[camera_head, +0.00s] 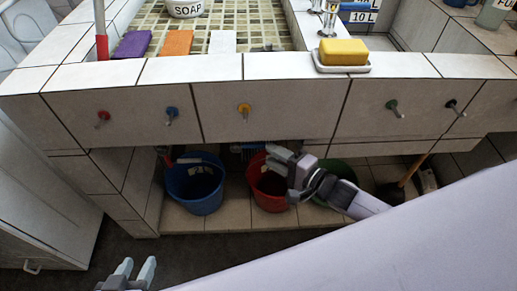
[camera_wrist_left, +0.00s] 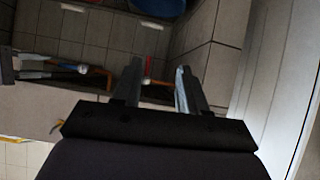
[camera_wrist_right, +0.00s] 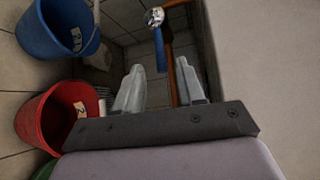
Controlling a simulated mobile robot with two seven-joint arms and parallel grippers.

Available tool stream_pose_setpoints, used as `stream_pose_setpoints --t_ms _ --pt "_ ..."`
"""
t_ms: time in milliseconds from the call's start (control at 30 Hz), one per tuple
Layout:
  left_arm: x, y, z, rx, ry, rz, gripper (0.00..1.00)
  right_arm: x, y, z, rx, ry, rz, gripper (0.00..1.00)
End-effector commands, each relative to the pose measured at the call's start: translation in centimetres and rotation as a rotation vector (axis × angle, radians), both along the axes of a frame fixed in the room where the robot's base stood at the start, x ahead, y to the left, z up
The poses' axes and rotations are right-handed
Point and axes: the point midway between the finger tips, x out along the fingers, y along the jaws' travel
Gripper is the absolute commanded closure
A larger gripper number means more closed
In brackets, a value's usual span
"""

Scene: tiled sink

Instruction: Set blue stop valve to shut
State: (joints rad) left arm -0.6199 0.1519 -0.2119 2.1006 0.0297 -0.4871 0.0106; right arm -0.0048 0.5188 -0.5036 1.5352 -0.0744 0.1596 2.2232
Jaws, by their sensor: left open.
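The blue stop valve (camera_head: 171,114) has a round blue cap with a grey lever and sits on the tiled sink front, second from the left. The lever points downward and slightly right. My left gripper (camera_head: 140,268) is open and empty, low in the head view, below and left of the valve and well apart from it. Its spread fingers show in the left wrist view (camera_wrist_left: 160,72). My right gripper (camera_head: 277,160) is below the sink front near the red bucket, apart from the valve. Its fingers are spread with nothing between them in the right wrist view (camera_wrist_right: 160,88).
Other valves line the front: red (camera_head: 103,118), yellow (camera_head: 244,110), green (camera_head: 393,107) and black (camera_head: 453,106). Below stand blue (camera_head: 195,190), red (camera_head: 270,190) and green (camera_head: 338,172) buckets. A yellow sponge (camera_head: 343,52) lies above. A cabinet (camera_head: 40,210) stands left.

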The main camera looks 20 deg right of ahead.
Motion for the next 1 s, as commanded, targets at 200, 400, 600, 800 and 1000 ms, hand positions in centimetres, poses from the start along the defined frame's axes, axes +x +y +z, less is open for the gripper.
stream_pose_setpoints --t_ms 200,400,600,800,1000 --pt "0.0 0.0 -0.4 0.002 -0.002 -0.003 0.57 1.2 0.5 -0.3 0.011 0.003 0.001 0.61" --pt "0.0 -0.3 -0.8 0.009 -0.006 -0.017 0.57 3.6 1.9 -0.7 0.011 0.001 0.001 0.61" --pt "0.4 -1.2 -0.2 0.0 -0.032 -0.035 0.57 5.5 3.0 -1.0 0.01 0.002 0.001 0.61" --pt "0.6 -1.6 0.4 -0.005 -0.047 -0.042 0.57 6.3 3.5 -1.0 0.01 0.003 0.001 0.61" --pt "0.6 -1.5 0.5 -0.005 -0.047 -0.041 0.57 6.3 3.5 -1.0 0.01 0.003 0.001 0.61"
